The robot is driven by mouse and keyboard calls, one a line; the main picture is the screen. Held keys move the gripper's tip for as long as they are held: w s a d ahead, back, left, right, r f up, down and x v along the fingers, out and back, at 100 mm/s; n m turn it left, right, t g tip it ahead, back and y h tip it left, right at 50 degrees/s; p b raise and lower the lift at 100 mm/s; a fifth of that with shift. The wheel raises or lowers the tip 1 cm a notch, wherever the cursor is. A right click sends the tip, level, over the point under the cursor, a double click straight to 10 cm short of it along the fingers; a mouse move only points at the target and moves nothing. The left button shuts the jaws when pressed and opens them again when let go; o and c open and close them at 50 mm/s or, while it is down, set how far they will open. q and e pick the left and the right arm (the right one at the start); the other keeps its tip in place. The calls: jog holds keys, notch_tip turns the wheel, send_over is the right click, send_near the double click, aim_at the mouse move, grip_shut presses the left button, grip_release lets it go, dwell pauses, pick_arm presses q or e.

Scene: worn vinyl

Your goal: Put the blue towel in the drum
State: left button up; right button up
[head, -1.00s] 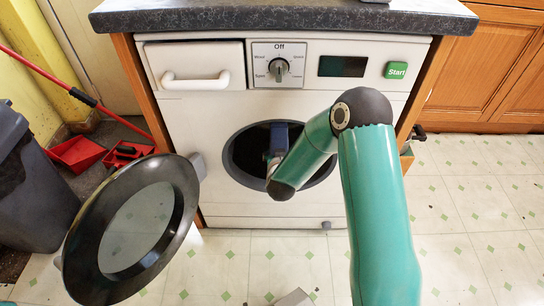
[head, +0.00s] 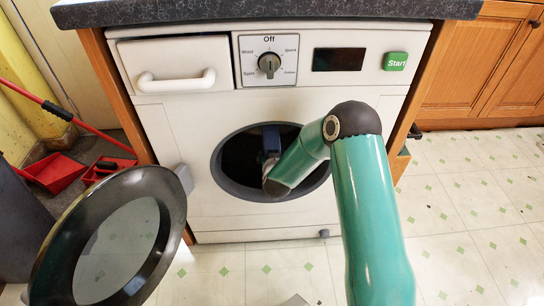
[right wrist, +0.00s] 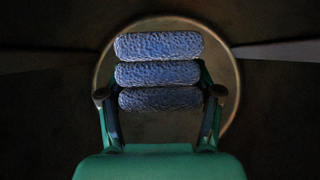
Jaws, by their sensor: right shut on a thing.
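The blue towel (right wrist: 159,73), folded into thick ribbed rolls, shows in the right wrist view between the fingers of my right gripper (right wrist: 160,97). The gripper is shut on it, inside the dark drum (right wrist: 125,130). In the head view my right arm reaches through the round drum opening (head: 236,160) of the white washing machine. The round door (head: 163,205) stands open to the left. My left gripper is not in view.
The machine sits under a dark worktop (head: 200,12). Its drawer (head: 180,52), dial (head: 269,64) and green Start button (head: 396,61) are above the opening. A red dustpan (head: 53,172) lies on the left. Tiled floor (head: 470,215) is clear on the right.

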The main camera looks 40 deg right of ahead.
jog(key=shift+w+a, duration=0.15)
jog(key=o, duration=1.2)
jog(key=shift+a, duration=0.1)
jog(key=shift+o, duration=0.6)
jog(key=shift+w, duration=0.1)
jog(key=shift+r, duration=0.15)
